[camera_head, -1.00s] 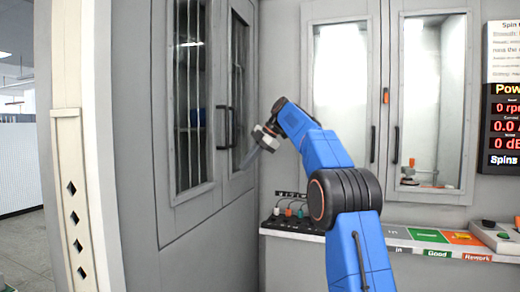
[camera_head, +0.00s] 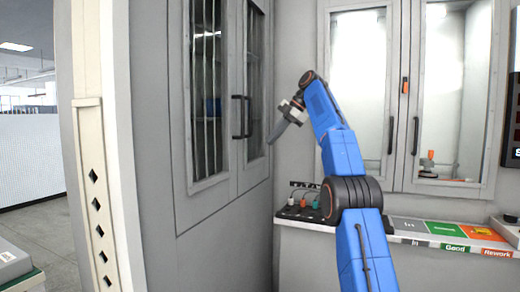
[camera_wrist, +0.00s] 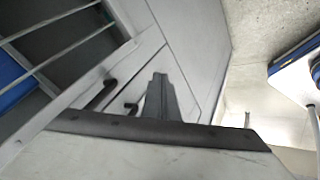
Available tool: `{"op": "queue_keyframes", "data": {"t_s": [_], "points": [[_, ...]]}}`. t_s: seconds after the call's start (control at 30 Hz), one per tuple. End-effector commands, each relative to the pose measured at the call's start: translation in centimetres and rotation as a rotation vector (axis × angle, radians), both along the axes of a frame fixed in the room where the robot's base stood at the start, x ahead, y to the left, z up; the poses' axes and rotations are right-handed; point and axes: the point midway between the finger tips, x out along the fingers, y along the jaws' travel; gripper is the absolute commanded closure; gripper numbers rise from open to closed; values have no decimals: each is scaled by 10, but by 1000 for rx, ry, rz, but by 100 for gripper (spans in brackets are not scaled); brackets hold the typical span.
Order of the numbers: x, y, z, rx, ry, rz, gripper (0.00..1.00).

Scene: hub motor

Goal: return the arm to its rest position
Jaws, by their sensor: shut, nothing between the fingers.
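My arm is blue with black joints and rises from the bottom of the head view. My gripper (camera_head: 275,137) is at its far end, pointing down and left, in front of the grey cabinet doors (camera_head: 225,170). In the wrist view the gripper fingers (camera_wrist: 161,82) are together and hold nothing. Behind them the cabinet's black handles (camera_wrist: 102,95) show, but I cannot tell whether the fingers touch the doors.
A shelf with In, Good (camera_head: 451,233) and Rework (camera_head: 486,237) areas runs along the right. Coloured connectors (camera_head: 303,203) sit on its left part. Glass doors (camera_head: 362,80) stand behind the arm. A pale post (camera_head: 96,190) stands at left.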

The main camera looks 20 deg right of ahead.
Motion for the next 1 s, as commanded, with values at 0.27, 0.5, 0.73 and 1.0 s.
{"op": "queue_keyframes", "data": {"t_s": [0.27, 0.5, 0.73, 1.0], "points": [[-10, 7, 7, 9, 28, -56, 100], [-46, 27, 14, 39, 129, -262, 100], [-91, 44, 6, 63, 222, -471, 100], [-157, 59, -19, 87, 311, -708, 100]]}}
